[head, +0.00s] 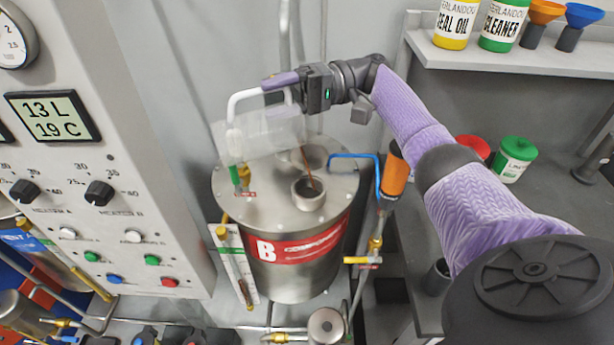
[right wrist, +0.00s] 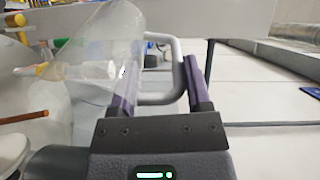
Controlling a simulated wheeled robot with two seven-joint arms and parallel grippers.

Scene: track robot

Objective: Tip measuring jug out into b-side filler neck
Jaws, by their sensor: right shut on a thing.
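The clear measuring jug (head: 262,133) is tipped on its side above the lid of the B tank (head: 300,262). My right gripper (head: 280,84) is shut on its white handle; the handle (right wrist: 178,72) also shows between the fingers (right wrist: 160,82) in the right wrist view. A thin brown stream (head: 307,165) falls from the jug's right end down into the open b-side filler neck (head: 309,196). In the right wrist view the stream (right wrist: 24,117) shows at the left edge. The liquid level in the jug cannot be made out. My left gripper is out of view.
A blue pipe (head: 355,156) and an orange cylinder (head: 395,172) stand right of the neck. A green-handled valve (head: 236,176) is on the lid below the jug. The control panel (head: 105,150) rises at left. Bottles and funnels stand on the shelf (head: 480,58).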

